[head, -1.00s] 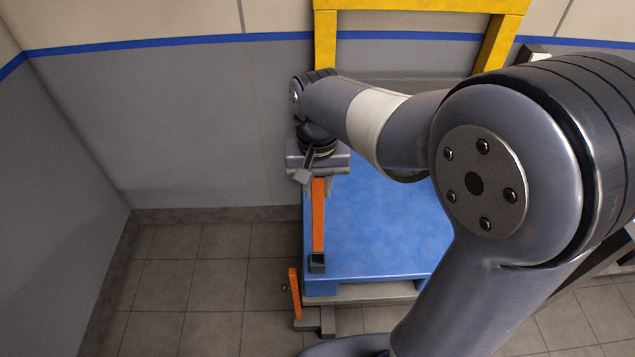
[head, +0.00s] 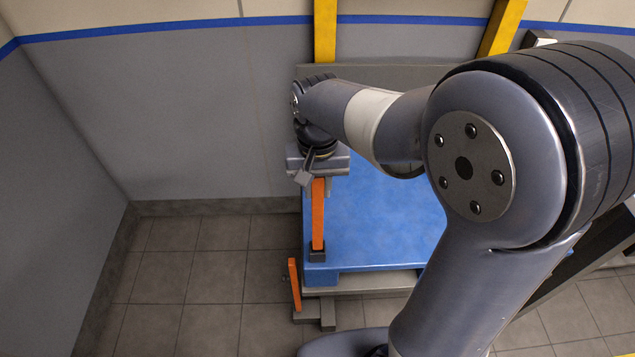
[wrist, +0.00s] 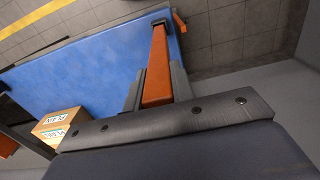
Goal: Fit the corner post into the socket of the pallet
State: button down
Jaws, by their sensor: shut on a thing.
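The corner post (head: 318,215) is a long orange bar, held roughly upright in my gripper (wrist: 157,88). My gripper is shut on its upper part, with a grey finger on each side in the wrist view. The post (wrist: 158,65) runs down to a small dark socket (head: 317,256) at the near left corner of the blue pallet (head: 385,225). In the head view the post's lower end meets the dark socket; I cannot tell how deep it sits. The pallet also shows in the wrist view (wrist: 95,70).
Another orange upright (head: 294,285) stands on a grey bracket just outside the pallet's near left corner. A cardboard box (wrist: 58,126) shows in the wrist view. A yellow frame (head: 325,30) stands behind the pallet. Tiled floor (head: 215,265) to the left is clear.

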aim_at(317, 204)
jog(key=shift+f+b, duration=1.4)
jog(key=shift+f, duration=0.75)
jog(key=shift+f+b, duration=0.5)
jog(key=shift+f, duration=0.2)
jog(key=c, duration=1.1)
grip_release()
jog(key=shift+c, duration=0.5)
notch_tip(317, 204, up, 10)
jog(key=p, duration=0.8)
jog(key=shift+f, duration=0.2)
jog(key=shift+r+p, duration=0.65)
jog(key=shift+r, duration=0.55)
jog(key=shift+f, duration=0.1)
